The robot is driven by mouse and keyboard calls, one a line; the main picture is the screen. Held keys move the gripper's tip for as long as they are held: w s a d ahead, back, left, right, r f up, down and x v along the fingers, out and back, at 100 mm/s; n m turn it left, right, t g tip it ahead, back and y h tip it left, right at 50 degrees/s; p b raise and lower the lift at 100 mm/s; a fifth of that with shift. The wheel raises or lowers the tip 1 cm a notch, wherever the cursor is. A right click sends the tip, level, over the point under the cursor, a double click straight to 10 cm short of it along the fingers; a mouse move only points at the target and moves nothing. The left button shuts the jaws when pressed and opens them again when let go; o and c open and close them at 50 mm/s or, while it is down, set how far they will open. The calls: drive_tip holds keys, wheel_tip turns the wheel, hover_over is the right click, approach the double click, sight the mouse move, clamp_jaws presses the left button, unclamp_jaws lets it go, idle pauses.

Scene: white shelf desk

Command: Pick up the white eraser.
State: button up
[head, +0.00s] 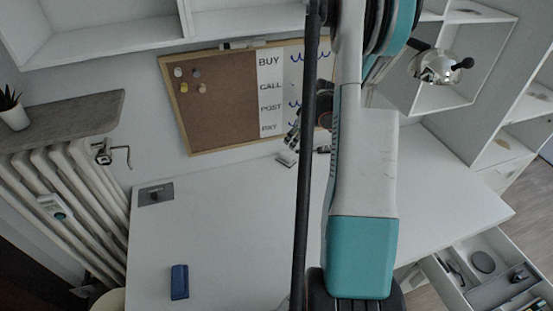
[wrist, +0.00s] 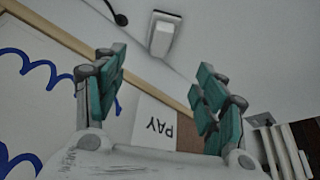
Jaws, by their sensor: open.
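The white eraser (wrist: 163,33) shows in the wrist view, a small pale block with a grey edge. It lies on the white desk just beyond my fingertips, roughly midway between them. In the head view the eraser (head: 287,158) shows at the back edge of the desk, below the board. My gripper (wrist: 161,66) is open and empty, its two teal-padded fingers spread apart. In the head view my gripper (head: 297,133) is small and partly hidden behind my arm, close above the eraser. The eraser and fingers look apart.
The framed cork and white board (head: 220,105) stands on the wall close behind the eraser. A blue object (head: 179,282) and a grey flat item (head: 156,194) lie on the desk's left side. An open drawer (head: 490,290) is at lower right. The desk's middle left is clear.

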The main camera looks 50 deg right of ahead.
sight(286, 154)
drive_tip(key=b+x, duration=0.4)
drive_tip(key=x, duration=1)
drive_tip(key=shift+a, duration=0.1)
drive_tip(key=shift+r, duration=0.1)
drive_tip(key=c, duration=1.2)
drive_tip(key=shift+c, duration=0.2)
drive_tip(key=shift+r, duration=0.55)
drive_tip(key=p+v, duration=0.1)
drive_tip(key=v, duration=0.2)
drive_tip(key=shift+w+p, duration=0.15)
drive_tip(key=shift+p, duration=0.15)
drive_tip(key=s+p, duration=0.1)
drive_tip(key=s, duration=0.4)
drive_tip(key=s+p, duration=0.1)
drive_tip(key=s, duration=0.5)
drive_tip(key=s+d, duration=0.1)
drive_tip(key=s, duration=0.5)
drive_tip(key=shift+s+f+p, duration=0.1)
drive_tip(key=shift+f+p, duration=0.1)
drive_tip(key=shift+p, duration=0.2)
